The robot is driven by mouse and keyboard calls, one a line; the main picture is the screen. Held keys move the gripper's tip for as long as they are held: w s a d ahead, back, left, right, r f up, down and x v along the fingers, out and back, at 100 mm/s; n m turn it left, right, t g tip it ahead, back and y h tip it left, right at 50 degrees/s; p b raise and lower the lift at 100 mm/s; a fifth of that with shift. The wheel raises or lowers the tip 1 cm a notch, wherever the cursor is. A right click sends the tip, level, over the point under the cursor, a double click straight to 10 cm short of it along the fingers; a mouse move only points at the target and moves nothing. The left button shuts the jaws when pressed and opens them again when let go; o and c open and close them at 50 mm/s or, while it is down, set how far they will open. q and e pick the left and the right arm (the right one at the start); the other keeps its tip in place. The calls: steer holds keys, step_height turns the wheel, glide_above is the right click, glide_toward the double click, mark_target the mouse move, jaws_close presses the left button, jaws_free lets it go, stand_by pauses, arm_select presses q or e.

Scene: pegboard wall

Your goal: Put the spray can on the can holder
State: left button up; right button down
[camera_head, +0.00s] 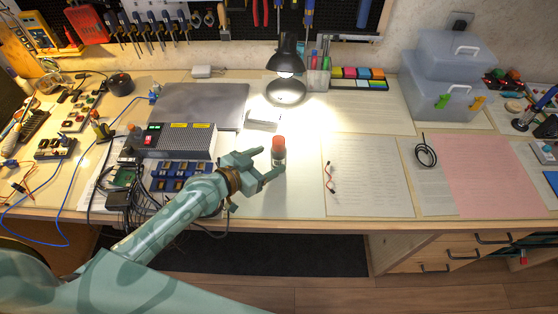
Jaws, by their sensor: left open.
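I cannot make out a can holder for certain. My right gripper is not in view.
A lit desk lamp (287,55) stands behind the can. A grey power supply (180,141) and wired boards lie to the left. Paper sheets (365,175) lie to the right, with clear plastic boxes (440,85) behind. Tools hang on the pegboard (340,18).

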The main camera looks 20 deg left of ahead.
mark_target(272, 154)
arm_select(q)
steer(key=x, duration=0.2)
steer(key=b+x, duration=0.1)
steer(key=x, duration=0.2)
steer(key=shift+w+a, duration=0.1)
steer(key=shift+w, duration=0.3)
steer(key=shift+c, duration=0.4)
steer(key=c, duration=1.2)
steer(key=shift+r, duration=0.15)
